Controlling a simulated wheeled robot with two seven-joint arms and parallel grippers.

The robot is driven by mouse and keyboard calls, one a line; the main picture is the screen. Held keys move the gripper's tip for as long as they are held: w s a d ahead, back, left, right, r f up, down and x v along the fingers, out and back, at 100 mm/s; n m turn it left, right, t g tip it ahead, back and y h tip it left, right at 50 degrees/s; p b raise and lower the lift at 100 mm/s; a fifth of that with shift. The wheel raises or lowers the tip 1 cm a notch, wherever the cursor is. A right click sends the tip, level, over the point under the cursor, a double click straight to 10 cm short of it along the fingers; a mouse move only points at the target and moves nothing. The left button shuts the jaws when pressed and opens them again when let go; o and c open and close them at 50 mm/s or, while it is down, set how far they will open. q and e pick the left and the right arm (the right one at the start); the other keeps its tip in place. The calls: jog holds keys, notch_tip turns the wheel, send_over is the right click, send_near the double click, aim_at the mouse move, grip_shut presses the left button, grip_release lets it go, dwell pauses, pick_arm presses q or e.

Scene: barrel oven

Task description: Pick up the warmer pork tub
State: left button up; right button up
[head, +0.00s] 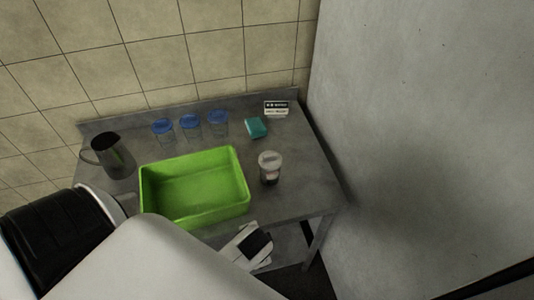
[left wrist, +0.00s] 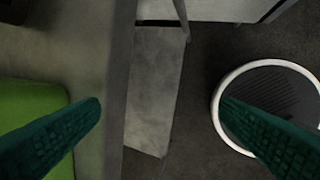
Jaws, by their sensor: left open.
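A small clear tub (head: 270,168) with a whitish lid and dark contents stands upright on the steel table, just right of the green bin; it may be the pork tub, but its label is unreadable. Several similar clear tubs with blue lids (head: 190,122) stand in a row at the back. My left gripper (left wrist: 168,122) is open and empty, its two green fingers wide apart over the table's front edge. It is apart from the tubs, and no tub shows in the left wrist view.
The green bin (head: 241,185) looks empty and sits at the table's front; it also shows in the left wrist view (left wrist: 30,105). A metal jug (head: 115,157) stands left, a teal block (head: 256,127) and small sign (head: 277,108) at back. A grey wall (head: 420,130) borders the right.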

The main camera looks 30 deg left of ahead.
pick_arm(q)
notch_tip(320, 180, up, 9)
jog(key=w+y+p, duration=0.1)
jog(key=p, duration=0.1)
pick_arm(e)
jog(key=d+r, duration=0.3)
pick_arm(q)
jog(key=m+t+y, duration=0.3)
jog(key=m+y, duration=0.4)
jog(key=m, duration=1)
send_near(275, 176)
jog(key=b+x, duration=0.5)
jog(key=x, duration=0.1)
jog(key=shift+s+f+b, duration=0.1)
jog(key=shift+f+b, duration=0.1)
jog(key=shift+b, duration=0.1)
jog(key=b+x, duration=0.4)
jog(key=b, duration=0.1)
jog(key=shift+w+a, duration=0.2)
jog(key=shift+a, duration=0.05)
jog(key=shift+w+a+b, duration=0.2)
jog(key=shift+a+b, duration=0.15)
jog(key=shift+r, duration=0.1)
pick_arm(e)
notch_tip(275, 176, down, 12)
jog(key=a, duration=0.1)
jog(key=shift+w, duration=0.15)
pick_arm(q)
jog(key=c, duration=1.4)
